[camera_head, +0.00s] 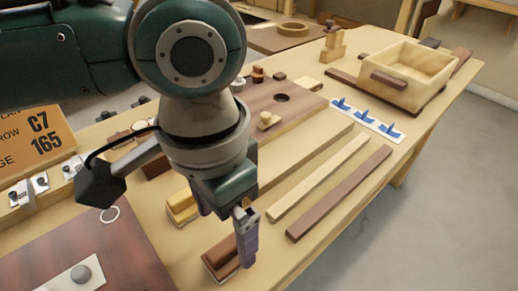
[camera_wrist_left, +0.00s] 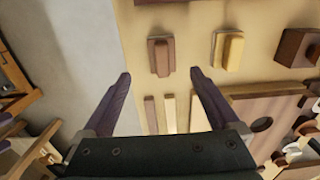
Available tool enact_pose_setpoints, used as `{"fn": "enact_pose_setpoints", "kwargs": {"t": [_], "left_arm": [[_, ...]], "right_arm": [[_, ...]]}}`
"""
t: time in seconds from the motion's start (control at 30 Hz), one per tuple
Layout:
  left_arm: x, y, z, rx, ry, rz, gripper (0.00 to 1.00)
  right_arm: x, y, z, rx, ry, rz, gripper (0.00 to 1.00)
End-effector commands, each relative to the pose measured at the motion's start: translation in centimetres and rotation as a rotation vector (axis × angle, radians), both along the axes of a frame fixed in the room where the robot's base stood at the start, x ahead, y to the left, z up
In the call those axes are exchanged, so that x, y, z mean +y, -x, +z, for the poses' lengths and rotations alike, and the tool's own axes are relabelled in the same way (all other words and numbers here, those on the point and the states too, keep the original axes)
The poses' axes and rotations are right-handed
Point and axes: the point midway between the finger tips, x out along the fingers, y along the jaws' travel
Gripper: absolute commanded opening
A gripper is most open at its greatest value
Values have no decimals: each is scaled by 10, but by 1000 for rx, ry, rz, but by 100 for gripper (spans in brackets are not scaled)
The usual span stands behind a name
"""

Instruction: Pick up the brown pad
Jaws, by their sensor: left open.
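The brown pad (camera_head: 216,262) is a small dark block on the bench near its front edge. In the left wrist view the brown pad (camera_wrist_left: 161,57) stands upright in the picture, beyond and between the fingertips. My left gripper (camera_head: 246,240) points down beside the pad and hides part of it in the head view. In the left wrist view the left gripper (camera_wrist_left: 160,75) has its fingers spread wide with nothing between them. I cannot tell how high the fingertips are above the bench. My right gripper is in neither view.
A yellow pad (camera_head: 182,206) lies close to the brown one. Long strips, including a dark one (camera_head: 340,193), lie to the right. A wooden box (camera_head: 415,72) stands at the far right. A cardboard sign (camera_head: 35,142) and a reddish board (camera_head: 90,250) are at left.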

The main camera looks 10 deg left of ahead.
Motion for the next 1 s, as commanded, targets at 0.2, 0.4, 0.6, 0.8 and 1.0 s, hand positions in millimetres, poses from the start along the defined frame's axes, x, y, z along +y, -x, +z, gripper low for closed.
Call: {"fn": "enact_pose_setpoints", "kwargs": {"t": [0.2, 0.4, 0.6, 0.8, 1.0], "left_arm": [[0, 0, -24, -1, 1, -2, 95], [3, -4, -55, 0, -1, -1, 95], [3, -4, -73, -1, 1, -2, 95], [2, -4, -73, -1, 1, -2, 95], [2, -4, -73, 0, 1, -2, 75]], "right_arm": [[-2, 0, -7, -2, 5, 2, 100], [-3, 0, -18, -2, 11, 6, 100], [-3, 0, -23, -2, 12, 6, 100], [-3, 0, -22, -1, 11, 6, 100], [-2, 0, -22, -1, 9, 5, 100]]}}
